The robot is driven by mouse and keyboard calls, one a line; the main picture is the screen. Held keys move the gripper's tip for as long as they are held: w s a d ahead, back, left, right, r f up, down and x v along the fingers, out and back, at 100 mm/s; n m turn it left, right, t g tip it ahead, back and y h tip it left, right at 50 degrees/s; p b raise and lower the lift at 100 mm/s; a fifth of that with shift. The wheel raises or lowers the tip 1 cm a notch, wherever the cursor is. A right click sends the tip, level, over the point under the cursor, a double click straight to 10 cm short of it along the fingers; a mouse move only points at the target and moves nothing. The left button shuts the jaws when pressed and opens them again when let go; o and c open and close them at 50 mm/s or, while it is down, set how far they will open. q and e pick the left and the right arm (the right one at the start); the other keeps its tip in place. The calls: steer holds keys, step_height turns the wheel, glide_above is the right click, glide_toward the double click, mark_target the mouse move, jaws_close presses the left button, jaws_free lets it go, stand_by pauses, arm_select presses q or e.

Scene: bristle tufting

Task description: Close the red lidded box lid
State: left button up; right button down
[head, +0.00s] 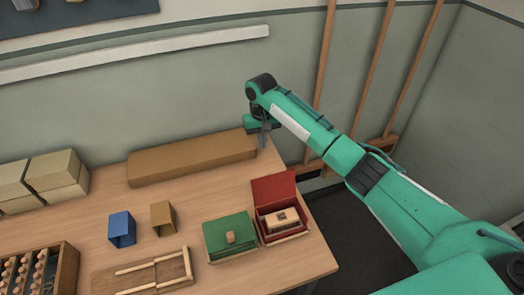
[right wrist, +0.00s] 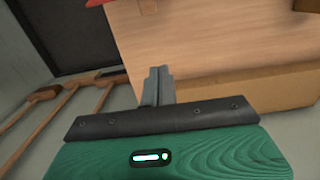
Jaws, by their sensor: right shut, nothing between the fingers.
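The red lidded box (head: 284,236) stands at the right end of the table in the head view. Its red lid (head: 273,187) is open and tilted up at the back. A light wooden block with a dark slot (head: 281,218) lies inside the box. My right gripper (head: 263,141) is above and behind the lid, near the table's back edge, apart from the box. Its fingers are shut and empty, and they also show in the right wrist view (right wrist: 158,82). A sliver of red (right wrist: 103,19) shows at the top of that view. My left gripper is not in view.
A green box with a wooden knob (head: 229,236) stands just left of the red box. A long brown block (head: 192,158) lies along the back edge. Blue (head: 121,229) and tan (head: 162,218) small boxes and a wooden tray (head: 155,273) are further left.

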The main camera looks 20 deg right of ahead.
mark_target(273, 185)
arm_select(q)
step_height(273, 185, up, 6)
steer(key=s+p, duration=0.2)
steer(key=p, duration=0.3)
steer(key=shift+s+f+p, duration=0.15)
steer(key=shift+p, duration=0.15)
arm_select(e)
steer(key=s+f, duration=0.4)
steer(key=f, duration=0.3)
steer(key=shift+s+f, duration=0.35)
steer(key=shift+s, duration=0.05)
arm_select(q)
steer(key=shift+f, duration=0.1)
arm_select(e)
steer(key=shift+w, duration=0.1)
